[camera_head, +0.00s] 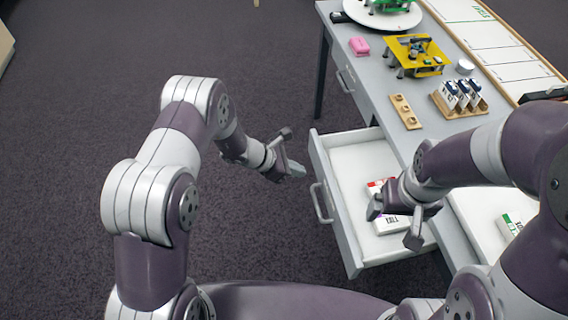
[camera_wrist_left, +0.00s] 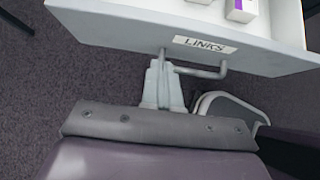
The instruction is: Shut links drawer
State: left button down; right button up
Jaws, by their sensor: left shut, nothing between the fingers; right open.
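The links drawer (camera_head: 333,190) stands pulled out from the grey table, with white boxes inside. Its front, marked LINKS (camera_wrist_left: 205,45), fills the top of the left wrist view. Its bar handle (camera_head: 321,203) also shows in the left wrist view (camera_wrist_left: 215,72). My left gripper (camera_head: 297,170) is shut and empty, just outside the drawer front. In the left wrist view its fingertips (camera_wrist_left: 162,60) are close to the front, beside the handle; I cannot tell if they touch. My right gripper (camera_head: 394,224) is open and empty above the drawer, hiding part of the boxes.
The grey table (camera_head: 376,100) holds a yellow model (camera_head: 417,55), a pink block (camera_head: 359,46), a wooden strip (camera_head: 405,111) and a rack of small bottles (camera_head: 460,97). Another white compartment with a box (camera_head: 511,224) shows at right. Open carpet lies left of the drawer.

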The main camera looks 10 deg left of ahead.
aim_at(323, 172)
pick_arm(q)
jog(key=d, duration=0.1)
jog(key=w+d, duration=0.1)
jog(key=d, duration=0.2)
jog(key=shift+w+d+f, duration=0.2)
jog(key=shift+d+f, duration=0.2)
pick_arm(e)
jog(key=shift+s+r, duration=0.1)
jog(key=shift+r, duration=0.1)
pick_arm(q)
jog(key=shift+d, duration=0.1)
pick_arm(e)
jog(key=shift+f, duration=0.1)
